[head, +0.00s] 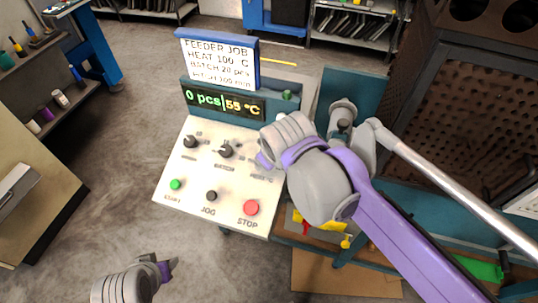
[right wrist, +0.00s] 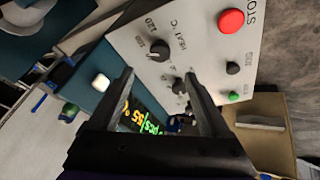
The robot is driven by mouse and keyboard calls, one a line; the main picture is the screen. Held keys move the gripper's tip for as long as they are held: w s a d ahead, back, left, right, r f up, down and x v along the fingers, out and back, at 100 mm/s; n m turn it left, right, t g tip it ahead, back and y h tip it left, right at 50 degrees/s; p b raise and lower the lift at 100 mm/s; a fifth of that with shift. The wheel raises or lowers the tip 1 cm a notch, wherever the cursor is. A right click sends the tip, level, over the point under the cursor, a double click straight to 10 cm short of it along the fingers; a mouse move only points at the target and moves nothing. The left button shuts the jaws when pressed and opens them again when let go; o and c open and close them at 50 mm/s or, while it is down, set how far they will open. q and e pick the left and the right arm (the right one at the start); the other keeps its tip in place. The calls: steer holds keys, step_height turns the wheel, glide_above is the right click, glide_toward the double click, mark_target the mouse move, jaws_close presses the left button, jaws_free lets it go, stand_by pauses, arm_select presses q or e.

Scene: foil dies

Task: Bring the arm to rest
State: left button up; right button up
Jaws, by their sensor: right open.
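My right gripper (right wrist: 158,76) is open and empty. It hovers over the upper right of the white control panel (head: 190,170), and in the head view its wrist hides that corner. In the right wrist view the HEAT knob (right wrist: 159,50) shows just beyond the fingertips, and a second knob (right wrist: 180,86) is near the right-hand finger. I see no contact with either. In the head view the left knob (head: 190,141) and middle knob (head: 226,150) are clear. My left gripper (head: 166,269) is low at the bottom left, away from the panel; its jaw opening is unclear.
The panel has a green START button (head: 176,184), black JOG button (head: 211,196) and red STOP button (head: 251,207). The display (head: 224,102) reads 0 pcs, 55 °C, below a job sign (head: 218,60). A perforated dark cabinet (head: 465,100) stands right. Floor left is open.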

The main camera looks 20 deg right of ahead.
steer(key=s+d+f+m, duration=0.2)
steer(key=s+f, duration=0.4)
steer(key=s+d+f+m+p, duration=0.1)
steer(key=s+d+f+m, duration=0.2)
steer(key=s+f, duration=0.2)
steer(key=shift+s+f+m+g, duration=0.3)
steer(key=shift+s+f+g, duration=0.1)
steer(key=shift+s, duration=0.85)
steer(key=shift+r, duration=0.15)
